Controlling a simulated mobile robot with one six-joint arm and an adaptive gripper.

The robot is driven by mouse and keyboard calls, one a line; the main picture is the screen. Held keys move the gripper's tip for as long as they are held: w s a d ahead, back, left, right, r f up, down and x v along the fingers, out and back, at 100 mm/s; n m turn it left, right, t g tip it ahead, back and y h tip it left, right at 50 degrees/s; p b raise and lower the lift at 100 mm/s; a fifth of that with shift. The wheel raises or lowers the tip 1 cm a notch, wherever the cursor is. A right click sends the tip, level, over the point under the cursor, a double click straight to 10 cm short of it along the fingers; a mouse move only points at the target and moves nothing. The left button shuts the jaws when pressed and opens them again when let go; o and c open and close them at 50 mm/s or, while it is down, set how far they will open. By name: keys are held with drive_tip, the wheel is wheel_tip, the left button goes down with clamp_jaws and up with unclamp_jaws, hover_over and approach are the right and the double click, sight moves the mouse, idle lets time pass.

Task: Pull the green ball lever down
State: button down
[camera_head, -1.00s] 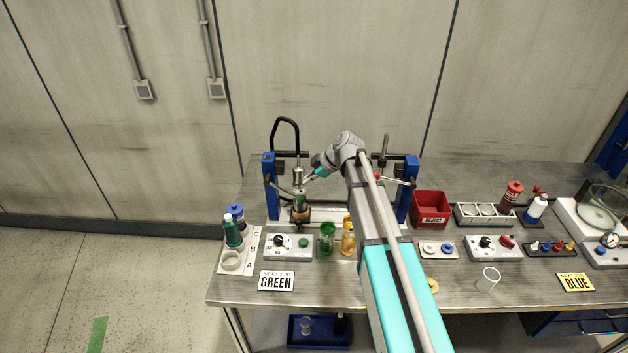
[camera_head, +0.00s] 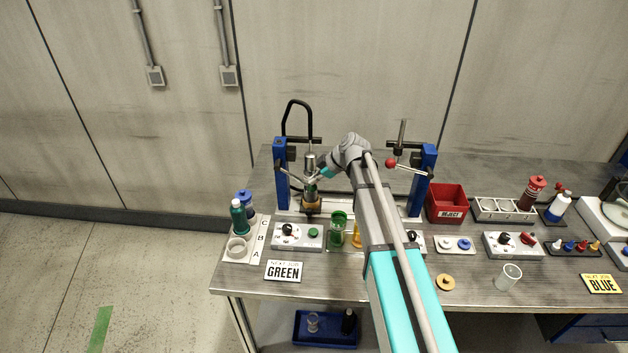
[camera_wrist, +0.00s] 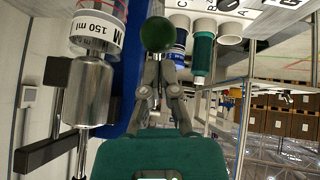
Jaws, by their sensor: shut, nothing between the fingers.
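The green ball (camera_wrist: 157,34) of the lever shows at the top middle of the wrist view. My gripper (camera_wrist: 158,62) is shut and empty, its fingertips just below the ball in that picture; I cannot tell whether they touch it. In the head view my gripper (camera_head: 320,178) is at the left pump station, beside the metal pump cylinder (camera_head: 310,162). The green ball is not discernible there, probably hidden by the gripper.
Blue posts (camera_head: 282,175) frame the station. A red ball lever (camera_head: 390,163) is on the right post. A control box (camera_head: 298,236) and green jar (camera_head: 338,230) are in front.

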drive_tip(key=shift+f, duration=0.15)
idle(0.3)
drive_tip(key=shift+w+a+f+b, duration=0.1)
drive_tip(key=shift+a+f+b, duration=0.15)
drive_tip(key=shift+f+b, duration=0.35)
drive_tip(key=shift+a+f+b, duration=0.25)
drive_tip(key=shift+f+b, duration=0.3)
drive_tip(key=shift+b, duration=0.05)
drive_tip(key=shift+r, duration=0.2)
drive_tip(key=shift+r+p, duration=0.65)
drive_tip(key=shift+p, duration=0.2)
drive_tip(key=shift+r, duration=0.15)
drive_tip(key=r+p, duration=0.2)
drive_tip(key=p, duration=0.1)
drive_tip(key=r+p, duration=0.1)
drive_tip(key=r, duration=0.1)
drive_tip(key=shift+s, duration=0.35)
drive_tip(key=d+f+p+v, duration=0.1)
drive_tip(key=p+v, duration=0.5)
drive_tip(key=v, duration=0.3)
drive_tip(key=shift+d, duration=0.5)
drive_tip(key=shift+s, duration=0.2)
